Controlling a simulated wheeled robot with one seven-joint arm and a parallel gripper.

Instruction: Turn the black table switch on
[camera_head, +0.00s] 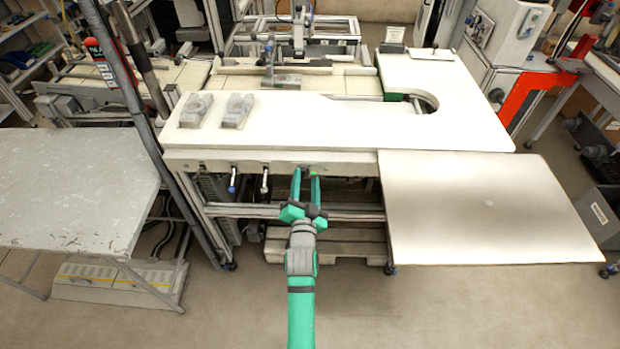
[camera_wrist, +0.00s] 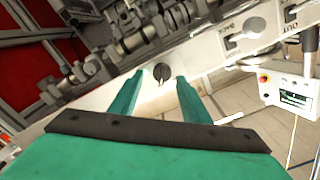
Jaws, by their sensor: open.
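The black table switch (camera_wrist: 162,73) is a small round dark knob on the pale front rail of the white table. In the wrist view it appears in the gap between my two green fingertips. My gripper (camera_head: 306,173) is open, with its fingers pointing at the rail under the table's front edge. In the wrist view my gripper (camera_wrist: 159,77) has one finger to each side of the knob, with nothing held. I cannot tell whether the fingers touch the knob. The switch is too small to make out clearly in the head view.
The white table (camera_head: 330,122) carries two grey fixtures at its left. A pale panel (camera_head: 480,205) juts out at right. A dark slanted post (camera_head: 135,95) stands at left.

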